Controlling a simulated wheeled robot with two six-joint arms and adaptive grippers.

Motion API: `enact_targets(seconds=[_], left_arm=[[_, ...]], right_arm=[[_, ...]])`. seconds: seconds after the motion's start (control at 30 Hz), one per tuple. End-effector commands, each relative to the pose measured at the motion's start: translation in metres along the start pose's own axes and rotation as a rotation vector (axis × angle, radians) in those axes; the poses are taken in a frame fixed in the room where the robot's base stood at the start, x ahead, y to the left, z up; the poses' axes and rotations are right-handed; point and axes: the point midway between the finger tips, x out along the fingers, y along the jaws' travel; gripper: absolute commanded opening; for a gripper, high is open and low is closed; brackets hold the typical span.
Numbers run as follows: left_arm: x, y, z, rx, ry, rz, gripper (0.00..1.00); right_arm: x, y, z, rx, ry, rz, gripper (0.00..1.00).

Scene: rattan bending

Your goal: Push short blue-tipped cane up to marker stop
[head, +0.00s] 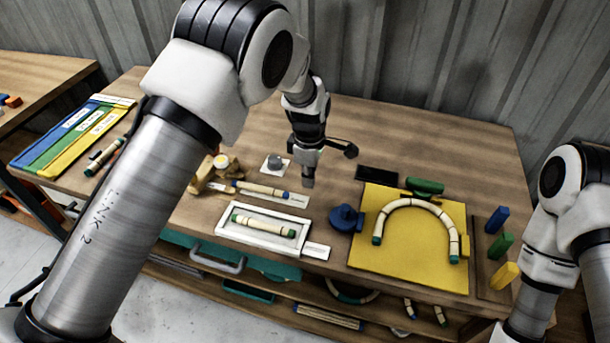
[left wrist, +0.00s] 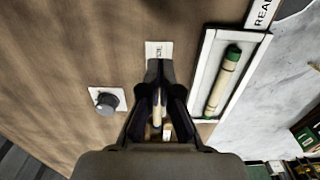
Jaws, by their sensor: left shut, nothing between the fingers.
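The short blue-tipped cane (head: 260,189) lies on a narrow white labelled strip (head: 298,201), its right blue end toward the strip's label. In the left wrist view, a pale piece of cane (left wrist: 157,113) shows between my finger links, and the strip's label (left wrist: 159,49) lies beyond the fingertips. My left gripper (head: 308,183) is shut and empty, pointing down just right of and behind the cane's right end; its shut tips also show in the left wrist view (left wrist: 158,66). I cannot tell for certain which part is the marker stop. My right gripper is outside the views.
A white tray (head: 222,226) with a green-tipped cane (head: 262,226) lies in front. A grey knob (head: 274,161) is behind. A yellow board (head: 400,262) with a bent cane (head: 414,203) and a blue round piece (head: 345,217) stand to the right. Wooden pieces (head: 203,176) are left.

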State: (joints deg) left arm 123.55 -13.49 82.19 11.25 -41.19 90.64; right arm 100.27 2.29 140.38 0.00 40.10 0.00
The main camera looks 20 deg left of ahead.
Motion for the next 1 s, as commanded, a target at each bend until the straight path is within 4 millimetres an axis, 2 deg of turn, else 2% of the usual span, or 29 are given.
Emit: enact_targets(seconds=[0.33,0.4,0.57,1.0], left_arm=[[0.074,-0.001,0.0,-0.001,-0.001,-0.004,0.0],[0.067,0.0,-0.017,-0.004,-0.002,-0.001,0.0],[0.07,0.0,-0.036,-0.002,-0.001,0.0,0.0],[0.073,0.0,-0.044,-0.002,-0.001,0.001,0.0]], right_arm=[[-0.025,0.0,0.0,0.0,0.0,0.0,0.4],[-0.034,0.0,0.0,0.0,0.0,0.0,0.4],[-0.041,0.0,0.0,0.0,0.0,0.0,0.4],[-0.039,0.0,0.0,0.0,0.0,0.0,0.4]])
